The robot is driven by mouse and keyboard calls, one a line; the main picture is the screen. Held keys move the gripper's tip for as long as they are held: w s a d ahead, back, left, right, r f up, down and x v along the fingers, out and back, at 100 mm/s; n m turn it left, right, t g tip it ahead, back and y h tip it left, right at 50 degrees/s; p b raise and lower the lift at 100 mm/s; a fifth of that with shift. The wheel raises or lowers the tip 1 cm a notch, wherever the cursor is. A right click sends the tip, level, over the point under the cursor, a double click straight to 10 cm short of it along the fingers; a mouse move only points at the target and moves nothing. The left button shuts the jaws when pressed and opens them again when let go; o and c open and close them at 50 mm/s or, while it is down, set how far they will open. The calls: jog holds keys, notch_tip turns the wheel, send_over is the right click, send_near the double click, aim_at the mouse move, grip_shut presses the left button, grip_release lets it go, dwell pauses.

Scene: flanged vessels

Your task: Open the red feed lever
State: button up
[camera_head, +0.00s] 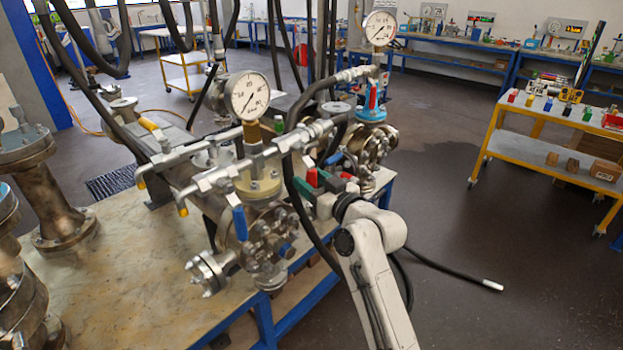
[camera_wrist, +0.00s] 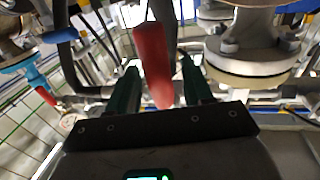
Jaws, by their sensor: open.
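A red lever (camera_head: 312,178) is on the front vessel's pipework in the head view, close to my gripper (camera_head: 318,183). In the wrist view the red lever (camera_wrist: 152,62) hangs between the two green fingers of my gripper (camera_wrist: 159,66). The fingers are spread, with a gap visible on both sides of the lever. Whether either finger touches it I cannot tell. A second red handle (camera_head: 372,97) stands upright on a light-blue valve at the rear vessel. It also shows at the left of the wrist view (camera_wrist: 46,96).
A pressure gauge (camera_head: 250,95) stands above the front vessel, with a blue handle (camera_head: 240,222) below it. A black hose (camera_head: 292,170) passes close to my gripper. Flanged parts (camera_wrist: 250,50) are close on the right in the wrist view. Open floor (camera_head: 500,260) lies to the right.

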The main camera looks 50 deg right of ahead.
jog(key=shift+w, duration=0.15)
grip_shut()
dwell(0.4)
